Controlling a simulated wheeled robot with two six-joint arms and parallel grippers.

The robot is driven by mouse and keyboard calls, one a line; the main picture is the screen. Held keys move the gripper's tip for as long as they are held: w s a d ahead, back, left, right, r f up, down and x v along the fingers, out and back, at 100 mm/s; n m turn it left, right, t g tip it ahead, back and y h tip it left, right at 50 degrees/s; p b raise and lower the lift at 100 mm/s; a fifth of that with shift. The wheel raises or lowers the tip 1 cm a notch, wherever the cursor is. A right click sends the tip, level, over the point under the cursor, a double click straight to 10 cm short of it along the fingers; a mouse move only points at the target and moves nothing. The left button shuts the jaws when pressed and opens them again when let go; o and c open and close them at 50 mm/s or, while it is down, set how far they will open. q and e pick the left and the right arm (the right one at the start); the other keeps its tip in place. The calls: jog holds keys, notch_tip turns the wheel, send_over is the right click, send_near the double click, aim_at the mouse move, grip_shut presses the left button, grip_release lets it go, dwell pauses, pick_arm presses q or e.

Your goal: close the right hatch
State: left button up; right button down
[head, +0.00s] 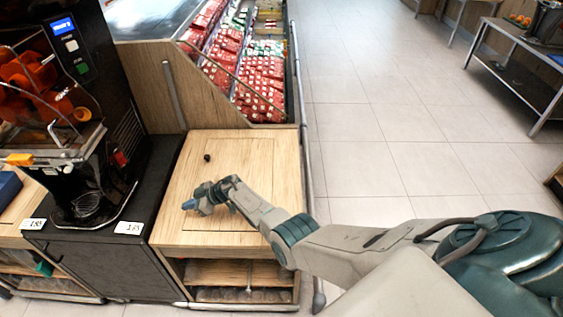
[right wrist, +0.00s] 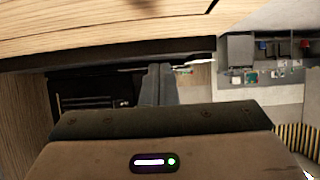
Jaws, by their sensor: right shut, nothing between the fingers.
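In the head view, the wooden counter (head: 170,225) right of the juicer has a square panel outline in its top, with a small dark knob (head: 207,157) near its back left. The panel looks flush with the top. I cannot tell for sure which part is the right hatch. My right gripper (head: 190,204) appears over the front left part of this counter, fingers pointing left. In the right wrist view its fingers (right wrist: 158,84) are together and empty, just below a pale wooden edge (right wrist: 110,42). Contact with the wood cannot be told. My left gripper is out of view.
The black juicer (head: 110,130) stands on a dark cabinet (head: 100,262) to the left. An open shelf (head: 235,272) is under the wooden counter. A display of red packs (head: 262,85) is behind. Open tiled floor (head: 360,160) lies to the right.

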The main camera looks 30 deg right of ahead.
jog(key=shift+a+f, duration=0.15)
jog(key=shift+f, duration=0.3)
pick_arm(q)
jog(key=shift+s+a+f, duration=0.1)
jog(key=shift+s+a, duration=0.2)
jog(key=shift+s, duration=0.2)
pick_arm(e)
jog(key=shift+f, duration=0.2)
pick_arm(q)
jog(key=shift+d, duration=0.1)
